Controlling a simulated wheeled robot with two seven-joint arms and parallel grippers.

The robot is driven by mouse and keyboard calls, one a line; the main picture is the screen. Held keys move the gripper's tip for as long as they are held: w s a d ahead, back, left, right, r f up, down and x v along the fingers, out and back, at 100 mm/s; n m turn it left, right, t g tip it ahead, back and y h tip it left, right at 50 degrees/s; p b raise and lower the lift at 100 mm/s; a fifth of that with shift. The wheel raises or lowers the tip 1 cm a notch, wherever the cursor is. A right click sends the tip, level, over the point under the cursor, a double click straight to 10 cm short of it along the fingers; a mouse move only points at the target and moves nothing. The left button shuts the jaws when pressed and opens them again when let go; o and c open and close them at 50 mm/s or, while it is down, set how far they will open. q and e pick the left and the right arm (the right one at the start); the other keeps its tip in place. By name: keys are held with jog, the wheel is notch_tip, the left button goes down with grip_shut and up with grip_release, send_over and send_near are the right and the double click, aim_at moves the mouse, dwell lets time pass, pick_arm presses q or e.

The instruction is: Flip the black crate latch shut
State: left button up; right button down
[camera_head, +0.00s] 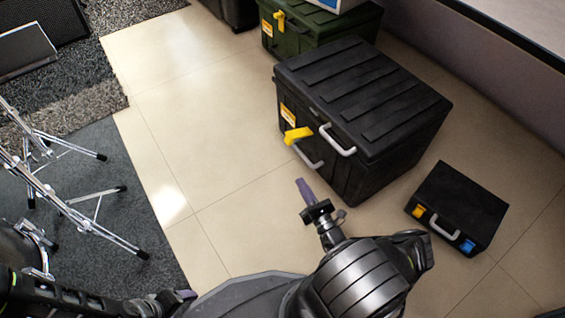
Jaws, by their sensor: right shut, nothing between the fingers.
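The large black crate (365,95) stands on the tiled floor right of centre, its ribbed lid down. Its yellow latch (297,135) juts outward from the front face near the lid edge, beside a grey handle (337,141). My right gripper (304,188) has purple fingertips pressed together. It is empty and in front of the crate, below the latch in the picture and apart from it. My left gripper (186,294) shows only as a small purple-tipped part at the bottom edge, far from the crate; its jaw state is unclear.
A small black case (458,205) with yellow and blue catches lies to the right. A green crate (318,28) stands behind the black crate. Chrome stand legs (85,205) rest on dark carpet at left. Tiled floor (190,110) between is clear.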

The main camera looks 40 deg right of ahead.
aim_at(298, 137)
jog(key=shift+w, duration=0.1)
jog(key=w+d+r+b, duration=0.2)
jog(key=w+r, duration=0.4)
jog(key=w, duration=0.3)
jog(key=shift+w+d+b, duration=0.25)
jog(key=shift+w+b, duration=0.1)
jog(key=shift+r, duration=0.15)
dwell(0.3)
